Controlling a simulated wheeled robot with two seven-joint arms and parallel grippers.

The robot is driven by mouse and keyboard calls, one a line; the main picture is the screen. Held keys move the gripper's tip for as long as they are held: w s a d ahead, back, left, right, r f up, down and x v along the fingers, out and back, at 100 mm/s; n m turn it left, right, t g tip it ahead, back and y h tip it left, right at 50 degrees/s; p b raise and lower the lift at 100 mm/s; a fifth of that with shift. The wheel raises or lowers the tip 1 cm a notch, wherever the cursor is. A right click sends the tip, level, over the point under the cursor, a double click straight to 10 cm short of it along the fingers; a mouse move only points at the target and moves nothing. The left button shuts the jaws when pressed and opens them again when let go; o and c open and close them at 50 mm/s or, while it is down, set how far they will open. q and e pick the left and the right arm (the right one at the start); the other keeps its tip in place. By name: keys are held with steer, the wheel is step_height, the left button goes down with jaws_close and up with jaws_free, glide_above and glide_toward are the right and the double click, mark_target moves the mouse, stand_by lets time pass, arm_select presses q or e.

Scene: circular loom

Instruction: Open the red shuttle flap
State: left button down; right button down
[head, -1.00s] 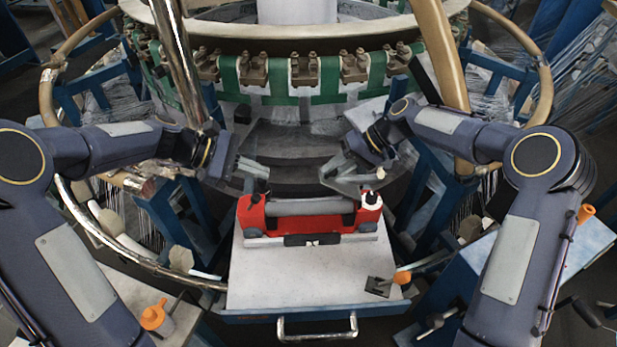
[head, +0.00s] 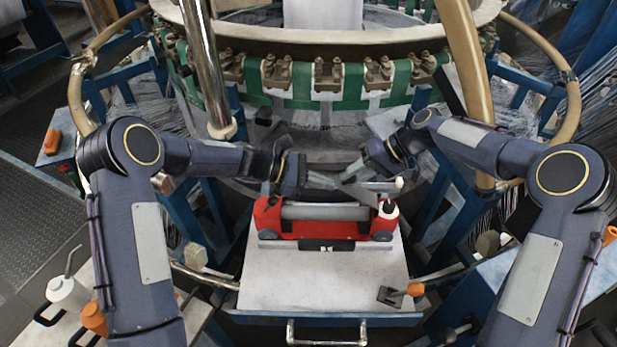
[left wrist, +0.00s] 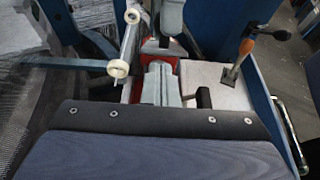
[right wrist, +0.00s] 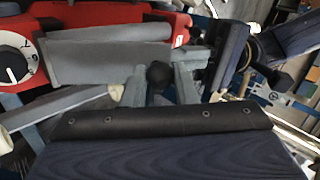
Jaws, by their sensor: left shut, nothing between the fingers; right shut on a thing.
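The red shuttle (head: 325,228) lies across the pale tabletop, a grey cylinder (head: 325,211) along it and a white dial at its right end. In the right wrist view the red body (right wrist: 100,14) is at the top left, beside a grey plate (right wrist: 95,62) with a black knob (right wrist: 159,75). My right gripper (right wrist: 160,82) is shut on this knob. My left gripper (head: 332,183) is shut and empty just behind the shuttle, close to the right one. In the left wrist view its fingers (left wrist: 160,75) partly hide the red body. Whether the plate is raised is hard to tell.
Behind stands the loom ring with green bands (head: 315,85). A steel post (head: 205,70) rises near my left arm. A grey rod with white ends (left wrist: 128,42) is beside my left fingers.

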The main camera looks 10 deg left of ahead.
arm_select(q)
steer(key=shift+d+f, duration=0.15)
steer(key=shift+d, duration=0.3)
